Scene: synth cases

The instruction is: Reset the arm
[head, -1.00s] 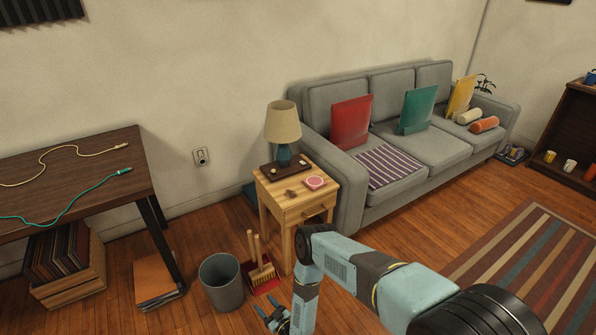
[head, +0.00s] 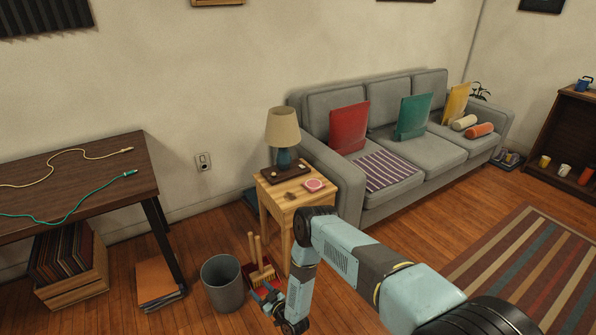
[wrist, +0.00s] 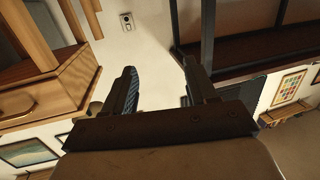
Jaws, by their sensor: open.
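My arm reaches in from the lower right of the head view, its forearm folded down in front of the nightstand. My gripper (head: 264,294) is low, beside the broom and dustpan and right of the grey bin; its fingers are small and partly hard to make out there. In the wrist view my gripper (wrist: 160,84) shows two dark fingers spread apart, with only wall seen between them. It is open and empty.
A wooden nightstand (head: 300,198) with a lamp (head: 283,130) stands close behind the arm. A grey bin (head: 222,284) and a broom (head: 262,262) stand near the gripper. A dark table (head: 90,175) is at left, a grey sofa (head: 345,178) behind. Floor near the rug is clear.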

